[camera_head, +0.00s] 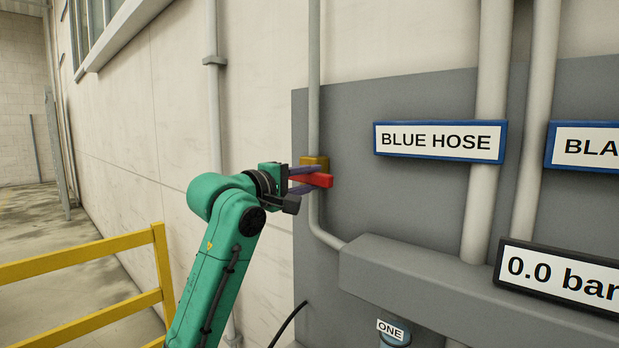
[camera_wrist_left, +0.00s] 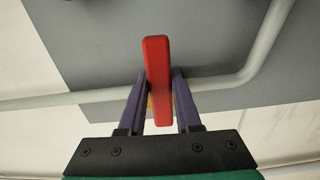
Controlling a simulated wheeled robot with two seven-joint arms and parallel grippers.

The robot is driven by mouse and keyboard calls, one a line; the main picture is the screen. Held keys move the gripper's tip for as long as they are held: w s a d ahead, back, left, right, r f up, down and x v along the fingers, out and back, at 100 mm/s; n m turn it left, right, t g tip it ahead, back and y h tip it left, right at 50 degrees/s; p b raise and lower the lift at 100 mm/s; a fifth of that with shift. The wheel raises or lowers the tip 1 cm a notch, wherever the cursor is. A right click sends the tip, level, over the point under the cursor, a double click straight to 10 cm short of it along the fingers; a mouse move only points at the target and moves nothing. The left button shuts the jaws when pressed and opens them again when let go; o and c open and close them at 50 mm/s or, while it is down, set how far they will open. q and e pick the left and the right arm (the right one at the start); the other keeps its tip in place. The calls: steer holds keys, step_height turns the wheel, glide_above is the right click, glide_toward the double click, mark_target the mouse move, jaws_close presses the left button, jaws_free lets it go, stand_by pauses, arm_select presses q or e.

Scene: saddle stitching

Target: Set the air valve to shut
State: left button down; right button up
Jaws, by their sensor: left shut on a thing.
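The air valve has a yellow body (camera_head: 316,161) on a thin grey vertical pipe (camera_head: 314,90) at the left edge of the grey panel. Its red lever (camera_head: 321,180) lies across the pipe, roughly at a right angle to it. In the left wrist view the red lever (camera_wrist_left: 158,80) stands between the two purple fingers, and the pipe runs crosswise behind it. A bit of yellow shows behind the lever. My left gripper (camera_head: 309,181) is shut on the lever, one finger on each side. My right gripper is not in view.
A gauge display (camera_head: 560,278) reads "0.0 bar". A "BLUE HOSE" sign (camera_head: 440,141) and a partly cut-off sign (camera_head: 585,147) hang on the panel (camera_head: 345,125). A grey manifold box (camera_head: 400,275) juts out below. A yellow railing (camera_head: 90,255) stands at left.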

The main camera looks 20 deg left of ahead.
arm_select(q)
steer(key=shift+r+n, duration=0.2)
steer(key=shift+n, duration=0.1)
steer(key=c, duration=0.6)
jaws_free()
steer(key=shift+s+f, duration=0.15)
steer(key=b+v, duration=0.5)
steer(key=v, duration=0.9)
